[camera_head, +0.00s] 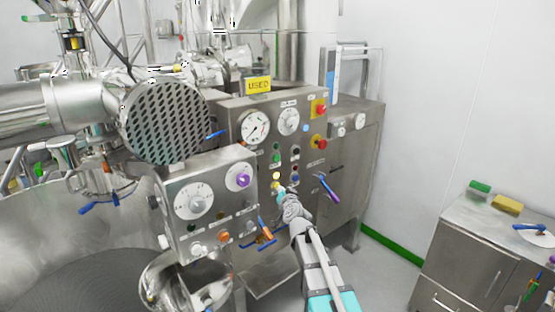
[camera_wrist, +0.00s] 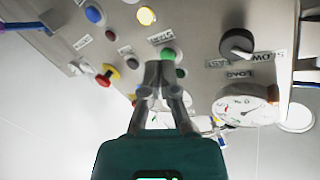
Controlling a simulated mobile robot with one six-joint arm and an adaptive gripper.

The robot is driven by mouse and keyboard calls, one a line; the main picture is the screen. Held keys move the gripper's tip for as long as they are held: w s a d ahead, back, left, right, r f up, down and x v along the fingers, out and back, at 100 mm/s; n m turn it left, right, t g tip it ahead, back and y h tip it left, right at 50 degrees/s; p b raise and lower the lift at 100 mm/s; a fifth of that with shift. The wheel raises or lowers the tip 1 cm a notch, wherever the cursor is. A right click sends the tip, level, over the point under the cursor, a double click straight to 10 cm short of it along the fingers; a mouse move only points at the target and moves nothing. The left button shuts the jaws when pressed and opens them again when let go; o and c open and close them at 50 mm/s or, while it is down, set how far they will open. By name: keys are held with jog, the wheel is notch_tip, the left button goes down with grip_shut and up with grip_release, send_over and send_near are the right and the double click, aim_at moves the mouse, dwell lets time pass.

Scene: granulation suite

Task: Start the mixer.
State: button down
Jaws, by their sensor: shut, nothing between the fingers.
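The steel control panel (camera_head: 235,120) stands beside the large steel mixer bowl (camera_head: 60,245). My gripper (camera_head: 279,188) is in front of the panel's lower button rows. In the wrist view my gripper (camera_wrist: 160,66) has its fingers together and empty. Its tips are at a green button (camera_wrist: 168,54), partly overlapping it in the picture; I cannot tell whether they touch. A second, darker green button (camera_wrist: 180,73) is just beside the tips. A yellow lamp (camera_wrist: 146,15) looks lit, and a blue button (camera_wrist: 93,14) is near it. A black SLOW/FAST knob (camera_wrist: 236,44) is to the right.
A red-and-yellow stop button (camera_head: 319,107) is at the panel's upper right. A yellow USED sign (camera_head: 258,85) stands on top. A nearer control box (camera_head: 210,170) with dials and blue-handled valves is left of my arm. A steel cabinet (camera_head: 485,240) stands right; floor between is clear.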

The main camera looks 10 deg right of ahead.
aim_at(280, 158)
jog(key=w+d+r+m+t+h, duration=0.2)
jog(key=w+d+r+m+h, duration=0.1)
jog(key=d+r+m+h, duration=0.2)
jog(key=shift+w+d+m+h, duration=0.35)
jog(key=shift+d+m+h, duration=0.25)
jog(key=shift+d+h, duration=0.3)
jog(key=shift+w+a, duration=0.15)
jog(key=shift+a, duration=0.05)
jog(key=shift+w+a, duration=0.7)
jog(key=shift+w, duration=0.5)
jog(key=shift+w+a, duration=0.75)
jog(key=shift+w, duration=0.5)
jog(key=shift+w+a, duration=0.7)
jog(key=shift+w, duration=0.5)
jog(key=shift+w+a+p, duration=0.3)
jog(key=shift+w+a, duration=0.15)
jog(key=shift+w, duration=0.3)
jog(key=shift+s, duration=0.1)
jog(key=shift+s+d, duration=0.45)
jog(key=shift+s, duration=0.2)
jog(key=shift+s, duration=0.1)
jog(key=shift+s+d, duration=0.4)
jog(key=shift+s, duration=0.3)
jog(key=shift+s+d, duration=0.45)
jog(key=shift+s, duration=0.25)
jog(key=shift+s+d, duration=0.4)
jog(key=shift+s, duration=0.3)
